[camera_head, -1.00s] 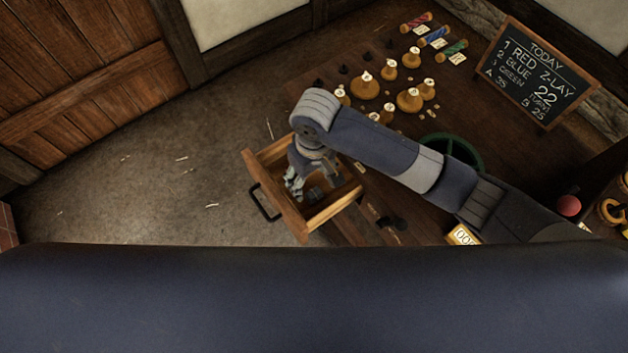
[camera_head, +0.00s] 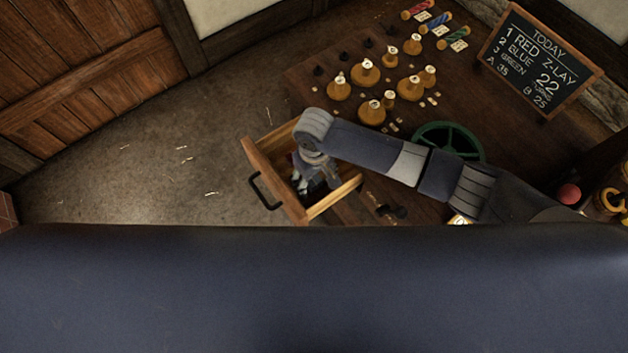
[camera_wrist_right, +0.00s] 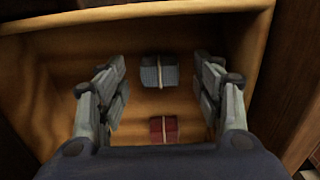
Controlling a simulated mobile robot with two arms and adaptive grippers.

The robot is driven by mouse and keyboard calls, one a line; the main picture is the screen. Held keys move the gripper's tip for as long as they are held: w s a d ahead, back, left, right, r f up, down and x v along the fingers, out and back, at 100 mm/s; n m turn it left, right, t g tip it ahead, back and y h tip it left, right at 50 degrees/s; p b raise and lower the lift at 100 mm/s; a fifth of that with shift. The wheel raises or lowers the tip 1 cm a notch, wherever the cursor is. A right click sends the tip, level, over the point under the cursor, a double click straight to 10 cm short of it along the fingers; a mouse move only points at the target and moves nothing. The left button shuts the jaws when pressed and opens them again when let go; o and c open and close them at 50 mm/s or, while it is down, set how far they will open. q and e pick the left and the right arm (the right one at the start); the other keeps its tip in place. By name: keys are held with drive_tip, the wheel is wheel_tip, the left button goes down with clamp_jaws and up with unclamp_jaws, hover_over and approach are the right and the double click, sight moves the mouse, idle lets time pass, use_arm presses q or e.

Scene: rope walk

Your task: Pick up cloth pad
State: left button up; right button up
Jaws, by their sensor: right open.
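In the right wrist view, a grey folded pad (camera_wrist_right: 158,71) with a pale band around it lies on the floor of the wooden drawer (camera_wrist_right: 45,50). A smaller red folded pad (camera_wrist_right: 163,129), also banded, lies nearer the wrist. My right gripper (camera_wrist_right: 161,80) is open, its fingers apart to either side of the grey pad; whether they touch it cannot be told, but gaps show. In the head view, my right gripper (camera_head: 314,186) reaches down into the pulled-out drawer (camera_head: 274,180) and hides most of its inside. My left gripper is not in view.
The drawer's walls stand close around the gripper, and its dark handle (camera_head: 264,190) faces the floor. On the bench are wooden knobbed pieces (camera_head: 366,72), a green wheel (camera_head: 447,133) and a chalkboard (camera_head: 540,62). The floor at left is mostly clear.

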sight(314, 181)
drive_tip(key=shift+f, duration=0.2)
drive_tip(key=c, duration=1)
drive_tip(key=shift+o, duration=0.2)
wheel_tip(314, 181, up, 10)
drive_tip(key=shift+r, duration=0.15)
drive_tip(key=shift+c, duration=0.3)
